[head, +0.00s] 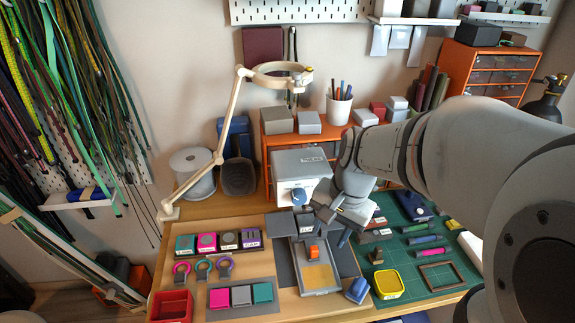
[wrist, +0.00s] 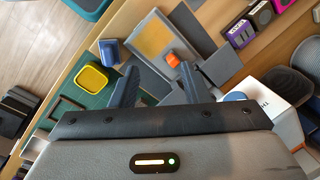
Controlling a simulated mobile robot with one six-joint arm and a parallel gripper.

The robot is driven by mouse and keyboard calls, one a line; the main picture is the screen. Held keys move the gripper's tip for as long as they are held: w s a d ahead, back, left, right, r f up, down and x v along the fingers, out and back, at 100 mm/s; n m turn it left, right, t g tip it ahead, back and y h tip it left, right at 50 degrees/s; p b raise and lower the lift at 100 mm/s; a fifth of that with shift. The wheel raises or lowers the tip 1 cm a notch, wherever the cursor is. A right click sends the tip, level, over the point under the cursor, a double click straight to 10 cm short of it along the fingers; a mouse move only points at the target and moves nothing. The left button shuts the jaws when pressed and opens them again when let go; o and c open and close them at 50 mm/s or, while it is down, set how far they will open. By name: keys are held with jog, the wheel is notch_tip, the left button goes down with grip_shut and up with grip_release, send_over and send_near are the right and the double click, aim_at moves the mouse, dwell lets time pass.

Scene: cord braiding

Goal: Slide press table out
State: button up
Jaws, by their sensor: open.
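The press (head: 302,162) is a grey and white box with a blue knob, standing at the back of the bench; it shows in the wrist view as a white box (wrist: 270,88). In front of it lies the press table (head: 330,289), a flat grey plate with a tan pad (head: 319,276) and an orange block (head: 313,252). The wrist view shows the tan pad (wrist: 150,38) and the orange block (wrist: 173,59) too. My gripper (head: 334,226) is open and empty, above the right rear part of the plate; its two fingers (wrist: 158,70) are apart, short of the orange block.
A blue block (head: 357,290) and a yellow tray (head: 388,284) stand right of the plate. Labelled blocks (head: 229,240) and a tray of coloured blocks (head: 218,298) lie left, beside a red bin (head: 171,306). A lamp arm (head: 225,130) rises at the back left.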

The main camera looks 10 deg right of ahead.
aim_at(315, 248)
jog(key=w+d+f+m+y+b, duration=0.2)
jog(key=w+d+f+m+y, duration=0.1)
jog(key=w+f+m, duration=0.6)
jog(key=shift+m+g, duration=0.4)
jog(key=shift+m, duration=0.2)
jog(key=x, duration=0.4)
jog(key=s+b+x, duration=0.1)
jog(key=x, duration=0.2)
jog(key=shift+s+a, duration=0.1)
grip_shut()
